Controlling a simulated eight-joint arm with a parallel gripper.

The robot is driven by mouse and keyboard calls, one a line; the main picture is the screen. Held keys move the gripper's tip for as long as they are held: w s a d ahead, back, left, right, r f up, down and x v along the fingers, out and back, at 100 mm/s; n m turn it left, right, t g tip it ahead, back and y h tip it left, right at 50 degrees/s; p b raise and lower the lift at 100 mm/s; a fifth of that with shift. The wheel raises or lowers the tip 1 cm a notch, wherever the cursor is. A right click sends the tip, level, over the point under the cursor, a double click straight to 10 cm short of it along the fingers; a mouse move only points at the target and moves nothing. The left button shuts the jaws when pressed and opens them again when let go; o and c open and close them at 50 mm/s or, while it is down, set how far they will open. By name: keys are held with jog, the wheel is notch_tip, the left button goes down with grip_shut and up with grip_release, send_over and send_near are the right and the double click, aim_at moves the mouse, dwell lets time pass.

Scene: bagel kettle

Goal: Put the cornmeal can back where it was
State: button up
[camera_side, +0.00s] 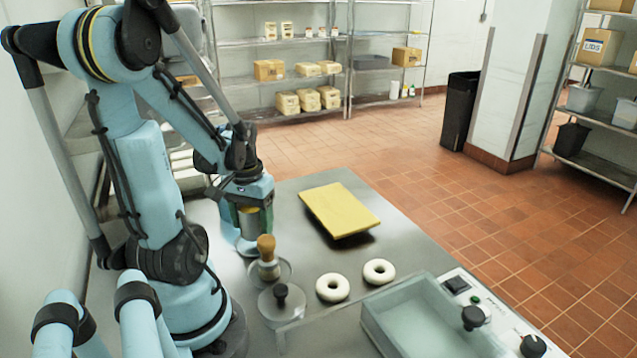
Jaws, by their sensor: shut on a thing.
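The cornmeal can (249,222) is a small metal can with a yellowish side, partly hidden by my gripper. My gripper (252,212) points down at the left part of the steel table and is shut on the can. The can looks upright, above or at a pale round spot (246,247) on the table. I cannot tell whether its bottom touches there.
A wooden-handled tool (267,253) stands on a round dish close in front of the can. A black-knobbed lid (281,294), two bagels (332,287) (379,271), a yellow board (340,209) and the kettle basin (425,322) are on the steel table (290,222).

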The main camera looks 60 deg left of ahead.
jog(key=shift+f, duration=1.35)
jog(key=shift+f, duration=0.15)
jog(key=o, duration=1.3)
jog(key=shift+r, duration=6.05)
jog(key=shift+w+d+r, duration=0.1)
jog(key=shift+w, duration=0.05)
jog(key=w+d+m+t, duration=0.2)
jog(key=w+d+m, duration=0.1)
jog(key=d, duration=0.3)
jog(key=w+d+m+t, duration=0.2)
jog(key=w+d+m, duration=0.1)
jog(key=w+d, duration=0.2)
jog(key=w+d+m+t, duration=0.3)
jog(key=w+d, duration=0.2)
jog(key=d, duration=0.4)
jog(key=shift+w+d+r, duration=0.1)
jog(key=shift+d+r, duration=0.1)
jog(key=shift+r, duration=0.05)
